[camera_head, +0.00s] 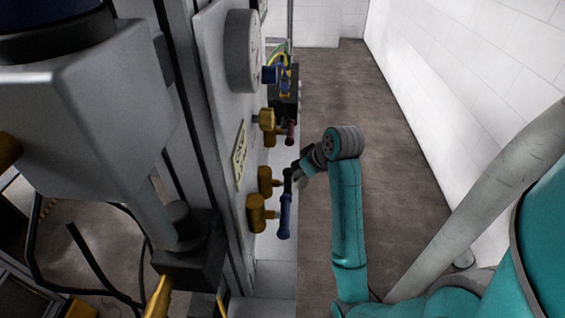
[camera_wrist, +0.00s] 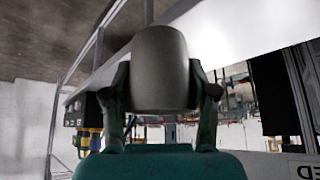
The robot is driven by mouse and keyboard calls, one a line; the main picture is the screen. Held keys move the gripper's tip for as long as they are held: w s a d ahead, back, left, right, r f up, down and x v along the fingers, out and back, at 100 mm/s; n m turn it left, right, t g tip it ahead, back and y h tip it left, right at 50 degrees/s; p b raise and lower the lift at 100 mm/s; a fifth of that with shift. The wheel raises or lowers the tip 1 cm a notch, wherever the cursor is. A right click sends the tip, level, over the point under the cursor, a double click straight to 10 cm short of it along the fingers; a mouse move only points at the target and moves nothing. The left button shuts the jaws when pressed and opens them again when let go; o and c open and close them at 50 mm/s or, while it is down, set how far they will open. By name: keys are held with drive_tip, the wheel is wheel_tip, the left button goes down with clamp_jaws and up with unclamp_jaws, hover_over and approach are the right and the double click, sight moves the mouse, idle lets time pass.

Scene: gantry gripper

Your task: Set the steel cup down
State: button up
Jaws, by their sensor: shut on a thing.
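The steel cup (camera_wrist: 160,52), a dull grey rounded body, fills the upper middle of the wrist view. My gripper (camera_wrist: 160,82) is shut on it, with one dark finger against each side. The cup appears held clear in the air; I see no surface touching it. In the head view my gripper (camera_head: 300,168) is small and dark at the end of my teal arm, close to the valves on the panel. I cannot make out the cup there.
A grey panel (camera_head: 219,110) stands left of my arm, with brass valves (camera_head: 257,213) and a blue handle (camera_head: 285,217) sticking out. A dark red handle (camera_head: 291,131) is farther back. A white wall (camera_head: 450,110) bounds the right. The brown floor (camera_head: 345,85) between is clear.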

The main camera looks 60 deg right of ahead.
sight(294, 162)
drive_tip(key=w, duration=0.2)
drive_tip(key=w+d, duration=0.1)
drive_tip(key=w, duration=0.5)
drive_tip(key=shift+d+f, duration=0.4)
drive_tip(key=shift+s+f, duration=0.1)
drive_tip(key=shift+f, duration=0.25)
drive_tip(key=shift+f, duration=0.15)
drive_tip(key=o, duration=1.2)
